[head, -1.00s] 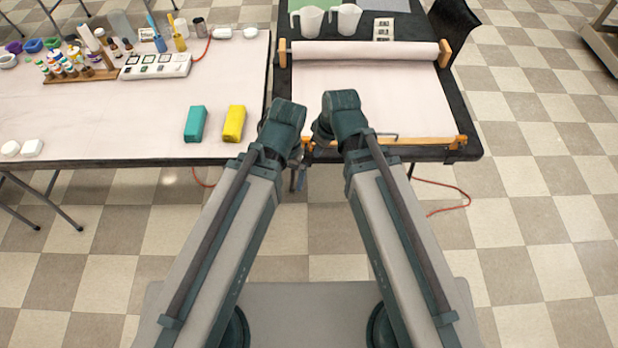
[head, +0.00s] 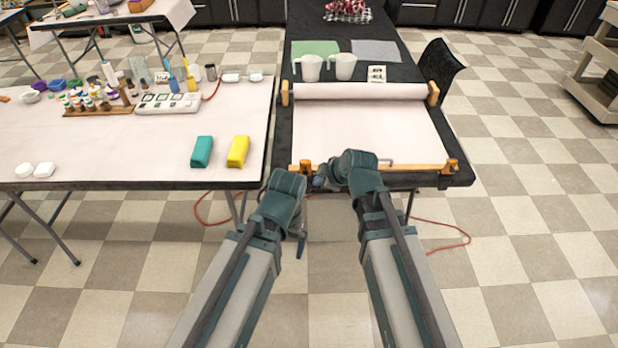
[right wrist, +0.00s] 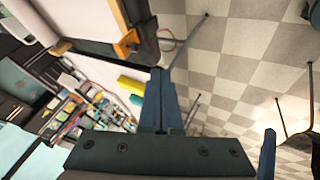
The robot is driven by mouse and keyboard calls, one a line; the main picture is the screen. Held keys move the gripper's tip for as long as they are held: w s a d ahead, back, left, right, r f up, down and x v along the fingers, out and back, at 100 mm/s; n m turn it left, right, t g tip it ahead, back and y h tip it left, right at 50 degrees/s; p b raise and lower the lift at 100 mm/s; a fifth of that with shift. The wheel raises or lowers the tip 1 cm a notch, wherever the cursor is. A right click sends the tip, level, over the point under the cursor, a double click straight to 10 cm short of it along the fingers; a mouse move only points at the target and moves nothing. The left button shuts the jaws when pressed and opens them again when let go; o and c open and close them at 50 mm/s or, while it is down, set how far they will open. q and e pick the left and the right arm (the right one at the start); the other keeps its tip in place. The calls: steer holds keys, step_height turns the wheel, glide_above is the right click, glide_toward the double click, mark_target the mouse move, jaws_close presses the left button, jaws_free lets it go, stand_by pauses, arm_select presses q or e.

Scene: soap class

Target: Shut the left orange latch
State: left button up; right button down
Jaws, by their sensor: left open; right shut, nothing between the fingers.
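The left orange latch (head: 305,166) sits at the near left corner of the paper roll frame, at the left end of its orange front bar (head: 410,168). It also shows in the right wrist view (right wrist: 127,43), just beyond and left of my fingers. My right gripper (head: 321,180) is shut and empty, close beside the latch on its right; I cannot tell whether they touch. Its shut fingers show in the right wrist view (right wrist: 158,95). My left gripper (head: 301,246) is open and empty, lower, in front of the table edge. I cannot make out the latch's exact position.
The right orange latch (head: 452,166) is at the bar's other end. White paper (head: 365,130) covers the black table, with two white jugs (head: 345,66) behind the roll. A teal block (head: 202,151) and a yellow block (head: 238,151) lie on the left table. A red cable (head: 440,247) runs along the floor.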

mark_target(306, 171)
steer(key=shift+w+f, duration=0.1)
steer(key=shift+f, duration=0.05)
steer(key=w+a+f+b, duration=0.3)
steer(key=w+f+b, duration=0.4)
steer(key=w, duration=0.2)
steer(key=shift+f+b, duration=0.25)
steer(key=shift+b, duration=0.05)
steer(key=shift+a, duration=0.1)
